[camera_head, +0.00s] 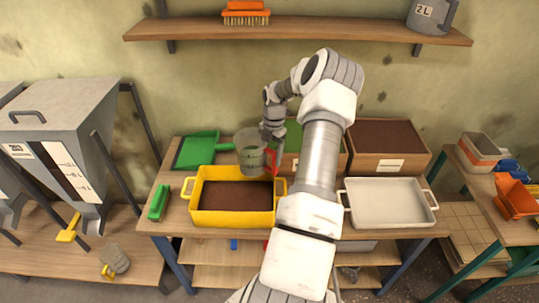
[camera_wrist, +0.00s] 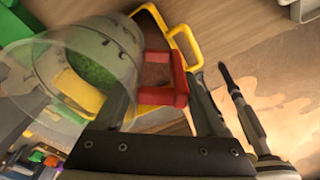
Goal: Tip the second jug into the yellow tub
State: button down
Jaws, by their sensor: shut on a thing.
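A clear jug (camera_head: 249,153) with a red handle (camera_head: 272,160) is held above the back edge of the yellow tub (camera_head: 232,219). It looks roughly upright in the head view. My gripper (camera_head: 270,142) is shut on the red handle, which shows between the fingers in the wrist view (camera_wrist: 170,80). The jug's clear body (camera_wrist: 88,55) fills the upper left there, with something green seen in or through it; I cannot tell which. The tub holds dark brown soil and stands on the wooden bench; its yellow handle shows in the wrist view (camera_wrist: 186,37).
A green dustpan (camera_head: 195,151) lies behind the tub, and a green brush (camera_head: 158,202) left of it. A cream tub (camera_head: 388,205) stands right. Wooden boxes (camera_head: 388,160) line the back. A grey hopper (camera_head: 65,140) and another jug (camera_head: 117,259) are left. A shelf (camera_head: 300,30) hangs above.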

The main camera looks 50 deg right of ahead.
jog(key=shift+a+r+h, duration=0.2)
jog(key=shift+r+h, duration=0.35)
jog(key=shift+h, duration=0.45)
jog(key=shift+a+r+h, duration=0.15)
jog(key=shift+a+h, duration=0.05)
jog(key=shift+h, duration=0.6)
jog(key=h, duration=0.3)
jog(key=shift+a+t, duration=0.2)
jog(key=shift+t, duration=0.1)
jog(key=shift+h, duration=0.4)
jog(key=shift+f+h, duration=0.25)
jog(key=shift+h, duration=0.15)
jog(key=shift+f+h+b, duration=0.3)
jog(key=shift+h+b, duration=0.1)
jog(key=shift+b, duration=0.6)
